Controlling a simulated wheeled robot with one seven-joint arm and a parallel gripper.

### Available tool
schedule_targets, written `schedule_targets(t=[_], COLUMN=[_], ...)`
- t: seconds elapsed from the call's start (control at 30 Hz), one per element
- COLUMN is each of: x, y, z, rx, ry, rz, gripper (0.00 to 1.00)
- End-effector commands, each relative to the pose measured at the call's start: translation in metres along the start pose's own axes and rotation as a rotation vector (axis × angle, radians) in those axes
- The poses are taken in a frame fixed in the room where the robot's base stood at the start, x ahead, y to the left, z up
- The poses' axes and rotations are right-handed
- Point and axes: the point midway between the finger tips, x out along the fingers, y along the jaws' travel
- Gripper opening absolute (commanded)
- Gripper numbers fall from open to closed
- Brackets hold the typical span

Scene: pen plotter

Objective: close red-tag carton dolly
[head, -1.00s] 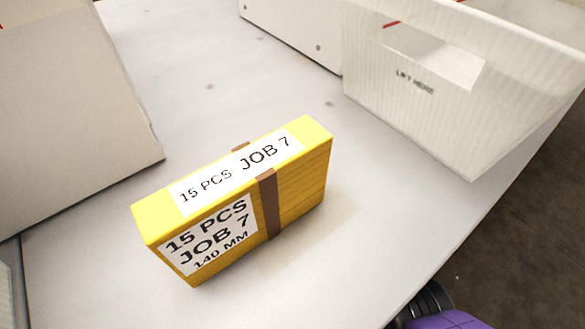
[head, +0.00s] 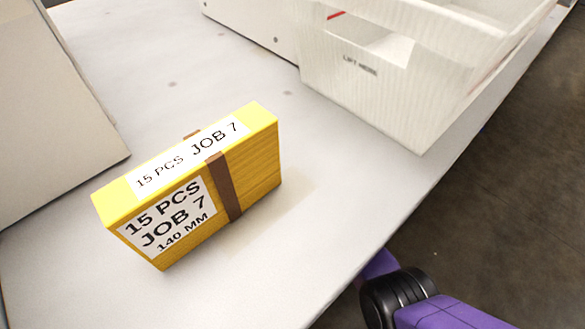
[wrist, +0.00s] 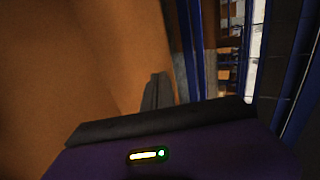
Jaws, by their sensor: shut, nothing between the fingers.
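No red-tag carton dolly can be made out in either view. In the wrist view, a broad plain orange-brown surface (wrist: 70,70) fills the left side; I cannot tell whether it is a carton. My gripper (wrist: 157,90) shows as dark fingers, shut and empty, in front of this surface. I cannot tell whether they touch it. In the head view only purple and black parts of my arm show at the lower right, and the gripper is out of that picture.
A yellow banded block labelled JOB 7 (head: 248,170) stands on the grey table (head: 270,260). A white bin (head: 350,95) sits near the table's right edge. Bare dark floor (head: 500,190) lies beyond. Blue uprights (wrist: 290,60) stand at right in the wrist view.

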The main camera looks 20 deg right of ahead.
Motion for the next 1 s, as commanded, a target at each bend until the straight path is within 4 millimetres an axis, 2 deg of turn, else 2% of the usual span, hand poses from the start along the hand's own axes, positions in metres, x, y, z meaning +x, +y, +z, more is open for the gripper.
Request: schedule_targets(t=[0.53,0.7,1.0], x=[-0.087,-0.1,-0.101], y=[-0.002,0.0,0.001], z=[-0.001,-0.001,-0.001], rx=[0.001,0.001,-0.004], ry=[0.0,0.0,0.0], rz=[0.002,0.002,0.002], gripper=[0.0,0.0,0.0])
